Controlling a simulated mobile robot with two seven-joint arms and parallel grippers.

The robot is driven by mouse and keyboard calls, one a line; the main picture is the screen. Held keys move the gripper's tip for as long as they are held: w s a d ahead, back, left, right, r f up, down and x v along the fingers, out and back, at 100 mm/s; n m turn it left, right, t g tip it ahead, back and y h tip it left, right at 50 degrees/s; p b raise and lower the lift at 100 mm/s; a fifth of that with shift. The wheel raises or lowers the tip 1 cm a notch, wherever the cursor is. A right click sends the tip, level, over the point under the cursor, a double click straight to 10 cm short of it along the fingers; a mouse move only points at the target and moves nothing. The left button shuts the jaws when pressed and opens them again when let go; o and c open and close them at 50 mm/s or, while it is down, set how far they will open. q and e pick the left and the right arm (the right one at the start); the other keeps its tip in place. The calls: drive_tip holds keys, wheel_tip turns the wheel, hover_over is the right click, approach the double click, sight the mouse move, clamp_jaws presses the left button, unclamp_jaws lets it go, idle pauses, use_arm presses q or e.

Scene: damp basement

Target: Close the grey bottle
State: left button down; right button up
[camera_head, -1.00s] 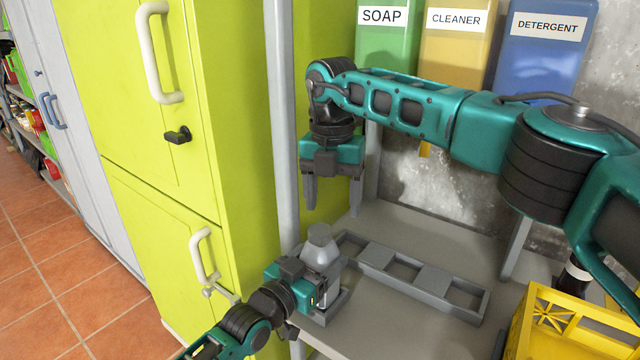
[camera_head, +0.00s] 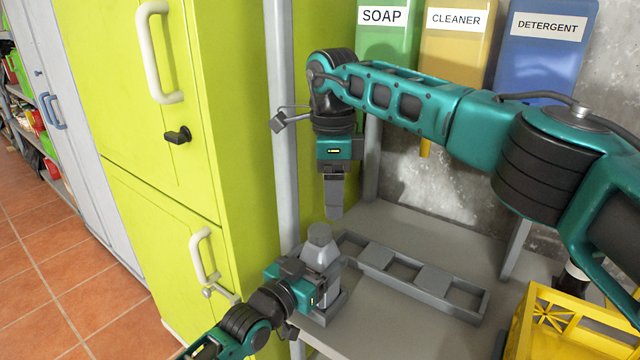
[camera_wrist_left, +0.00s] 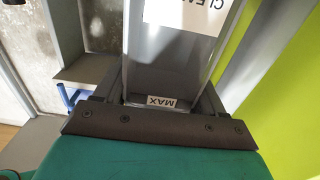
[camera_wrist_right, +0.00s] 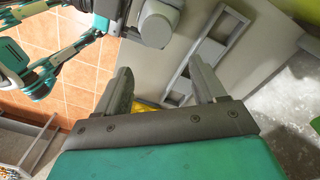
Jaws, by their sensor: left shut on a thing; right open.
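The grey bottle (camera_head: 322,257) stands upright in the left end of a grey rack, with a grey cap (camera_head: 319,234) on its top. How tightly the cap sits, I cannot tell. My left gripper (camera_head: 312,278) is shut on the bottle's body. In the left wrist view the grey bottle (camera_wrist_left: 170,65) is between the fingers, showing a MAX label and part of another label. My right gripper (camera_head: 334,212) points down just above and slightly right of the cap. In the right wrist view its fingers (camera_wrist_right: 160,92) are apart and empty, and the cap (camera_wrist_right: 158,20) is beyond them.
The grey rack (camera_head: 425,275) has empty square slots to the right on a grey bench (camera_head: 440,228). A yellow crate (camera_head: 575,325) stands at the front right. Soap, cleaner and detergent dispensers hang behind. A lime cabinet (camera_head: 245,150) and a post border the left.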

sight(320, 229)
drive_tip(key=n, duration=0.2)
drive_tip(key=a+r+n, duration=0.1)
drive_tip(key=n, duration=0.1)
drive_tip(key=a+n, duration=0.1)
drive_tip(key=n, duration=0.1)
drive_tip(key=shift+s+a+r+n, duration=0.1)
drive_tip(key=shift+a+r+n, duration=0.05)
drive_tip(key=shift+n, duration=0.25)
drive_tip(key=shift+f, duration=4)
drive_tip(key=c, duration=1.2)
drive_tip(key=m, duration=1)
drive_tip(key=o, duration=1.2)
drive_tip(key=shift+c, duration=0.2)
